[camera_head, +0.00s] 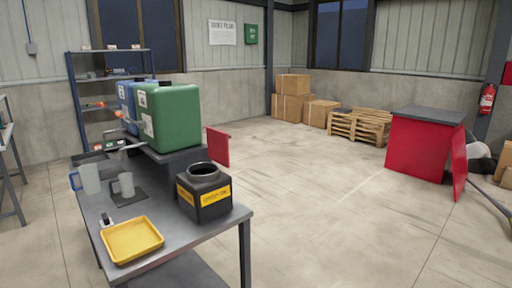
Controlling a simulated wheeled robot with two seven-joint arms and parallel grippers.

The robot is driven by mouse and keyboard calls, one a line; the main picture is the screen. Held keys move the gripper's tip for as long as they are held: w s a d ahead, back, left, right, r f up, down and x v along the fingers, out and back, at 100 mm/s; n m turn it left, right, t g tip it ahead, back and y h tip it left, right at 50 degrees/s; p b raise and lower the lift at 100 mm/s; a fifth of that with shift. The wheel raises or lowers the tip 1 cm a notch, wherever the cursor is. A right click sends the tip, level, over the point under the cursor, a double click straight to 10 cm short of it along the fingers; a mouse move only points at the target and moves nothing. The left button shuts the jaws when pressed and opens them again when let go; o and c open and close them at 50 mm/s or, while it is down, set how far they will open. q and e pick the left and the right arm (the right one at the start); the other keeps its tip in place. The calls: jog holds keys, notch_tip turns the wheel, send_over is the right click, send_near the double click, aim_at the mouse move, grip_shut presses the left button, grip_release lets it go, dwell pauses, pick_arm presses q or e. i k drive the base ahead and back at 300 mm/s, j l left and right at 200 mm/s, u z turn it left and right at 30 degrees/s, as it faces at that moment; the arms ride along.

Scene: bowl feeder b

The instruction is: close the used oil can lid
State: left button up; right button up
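A black square can (212,212) with yellow labels stands on the grey workbench (165,218), near its right front corner. The label text is too small to read with certainty. The can has a raised round neck on top, and its dark mouth looks open. I cannot make out a separate lid on or beside it. Neither of my grippers is in view.
A yellow tray (132,240) lies at the bench's front left. Two grey jugs (89,178) (123,186) stand behind it. A green tank (171,117) and a blue tank stand farther back. A red cabinet (416,149) stands right. The floor between is clear.

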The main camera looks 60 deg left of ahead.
aim_at(218, 142)
jog(key=i+u, duration=0.35)
jog(key=i, duration=0.15)
jog(key=i+l+u, duration=0.3)
jog(key=i, duration=0.2)
jog(key=i+u, duration=0.25)
jog(key=u, duration=0.15)
jog(key=i+u, duration=0.2)
jog(key=u, duration=0.25)
jog(key=i+l+u, duration=0.1)
jog(key=i+u, duration=0.15)
jog(key=u, duration=0.15)
jog(key=i+l+u, duration=0.15)
jog(key=u, duration=0.3)
jog(key=i+l+u, duration=0.2)
jog(key=u, duration=0.2)
jog(key=i+l+u, duration=0.15)
jog(key=l+u, duration=0.3)
jog(key=i+l+u, duration=0.25)
jog(key=l+u, duration=0.2)
jog(key=i+l+u, duration=0.2)
jog(key=l+u, duration=0.25)
jog(key=j, duration=0.1)
